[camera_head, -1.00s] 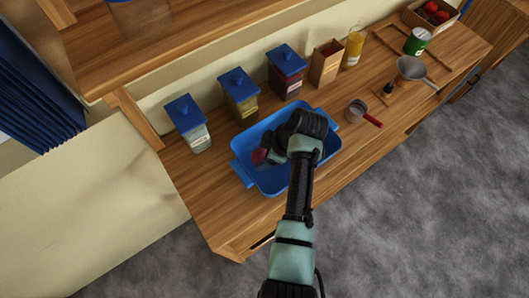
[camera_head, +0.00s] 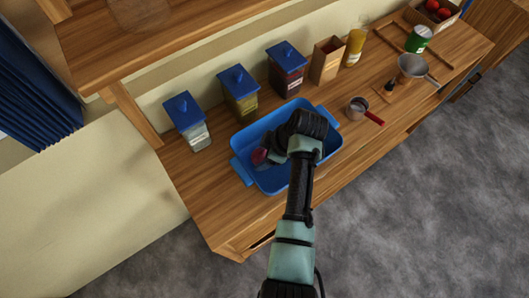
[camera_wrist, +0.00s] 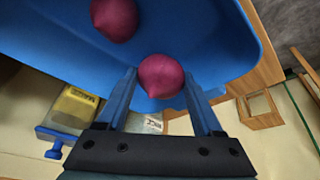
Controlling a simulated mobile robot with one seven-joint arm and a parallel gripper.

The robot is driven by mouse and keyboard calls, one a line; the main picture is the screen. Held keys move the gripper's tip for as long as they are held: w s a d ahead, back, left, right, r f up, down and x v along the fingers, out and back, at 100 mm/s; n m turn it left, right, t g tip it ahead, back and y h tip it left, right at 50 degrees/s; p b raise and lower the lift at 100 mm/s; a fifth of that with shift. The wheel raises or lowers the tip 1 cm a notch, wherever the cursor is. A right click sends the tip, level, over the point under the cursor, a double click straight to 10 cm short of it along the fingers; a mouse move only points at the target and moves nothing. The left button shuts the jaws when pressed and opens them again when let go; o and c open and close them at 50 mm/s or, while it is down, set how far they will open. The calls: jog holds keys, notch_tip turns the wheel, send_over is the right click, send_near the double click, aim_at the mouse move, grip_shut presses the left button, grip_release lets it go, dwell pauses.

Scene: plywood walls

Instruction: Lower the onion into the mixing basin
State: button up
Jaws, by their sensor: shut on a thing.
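A dark red onion (camera_wrist: 161,76) sits between the two blue fingers of my gripper (camera_wrist: 160,82), which is shut on it. In the head view the onion (camera_head: 259,156) shows at the left of my wrist, over the left part of the blue mixing basin (camera_head: 271,186). A second dark red onion (camera_wrist: 115,18) shows against the blue basin (camera_wrist: 215,40) in the wrist view, apart from the held one. My arm covers part of the basin in the head view. I cannot tell whether the held onion touches the basin floor.
Blue-lidded jars (camera_head: 239,94) stand along the wall behind the basin. A small pot with a red handle (camera_head: 359,107) stands right of it. A paper bag (camera_head: 326,61), a yellow bottle (camera_head: 355,46) and a metal pan (camera_head: 412,68) stand farther right. A shelf (camera_head: 180,35) overhangs the back left.

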jog(key=shift+f+b, duration=1.75)
jog(key=shift+f, duration=0.4)
dwell(0.7)
dwell(0.4)
jog(key=o, duration=1.5)
